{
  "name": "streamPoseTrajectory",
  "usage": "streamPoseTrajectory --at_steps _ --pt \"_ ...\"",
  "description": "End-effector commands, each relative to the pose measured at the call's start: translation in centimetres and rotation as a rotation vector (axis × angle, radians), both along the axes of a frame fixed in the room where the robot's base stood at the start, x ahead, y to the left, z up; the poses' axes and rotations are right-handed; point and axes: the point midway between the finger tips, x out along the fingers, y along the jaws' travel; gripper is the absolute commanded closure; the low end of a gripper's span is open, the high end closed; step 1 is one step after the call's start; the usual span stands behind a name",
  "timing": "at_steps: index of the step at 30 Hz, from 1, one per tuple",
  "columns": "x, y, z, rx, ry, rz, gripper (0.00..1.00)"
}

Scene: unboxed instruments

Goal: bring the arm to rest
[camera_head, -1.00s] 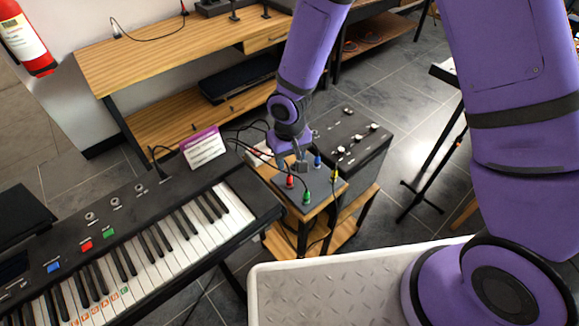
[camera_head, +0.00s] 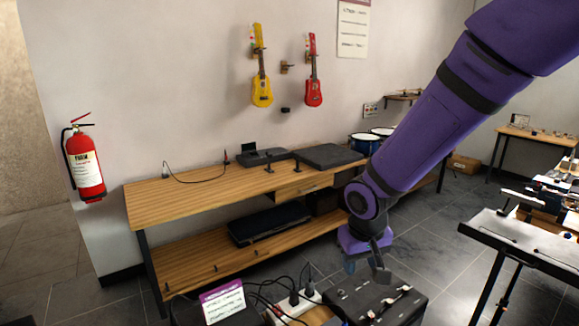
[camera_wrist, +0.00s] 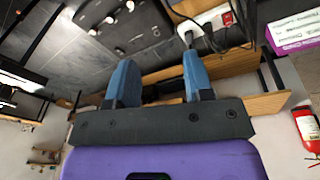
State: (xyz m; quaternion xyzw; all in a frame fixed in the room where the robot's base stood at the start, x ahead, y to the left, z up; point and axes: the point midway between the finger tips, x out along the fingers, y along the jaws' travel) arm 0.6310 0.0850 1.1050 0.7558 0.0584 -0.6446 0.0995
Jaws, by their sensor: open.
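My purple arm reaches in from the upper right in the head view. My gripper (camera_head: 368,264) hangs at its end, pointing down, above and behind the black amplifier-like box (camera_head: 375,300). In the wrist view my gripper (camera_wrist: 158,80) shows two blue fingers spread wide apart with nothing between them. The black box (camera_wrist: 125,25) with its knobs shows beyond the fingers there. No held object is visible.
A wooden workbench (camera_head: 200,198) with a lower shelf stands along the wall. A power strip (camera_head: 292,308) with plugs and cables lies left of the box, beside a purple-and-white card (camera_head: 224,303). A black stand (camera_head: 525,246) is at right. A fire extinguisher (camera_head: 84,165) hangs left.

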Motion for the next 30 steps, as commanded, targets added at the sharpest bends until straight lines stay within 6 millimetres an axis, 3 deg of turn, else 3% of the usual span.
streamPoseTrajectory --at_steps 1,6,15,24,30 --pt "-0.3 -1.1 1.8 0.000 -0.023 -0.015 0.53" --pt "-1.9 -4.3 6.6 0.002 -0.070 -0.057 0.53" --pt "-6.6 -9.4 13.6 0.019 -0.147 -0.126 0.53" --pt "-12.9 -13.2 18.5 0.058 -0.224 -0.180 0.53" --pt "-17.2 -14.7 20.4 0.087 -0.271 -0.200 0.53"
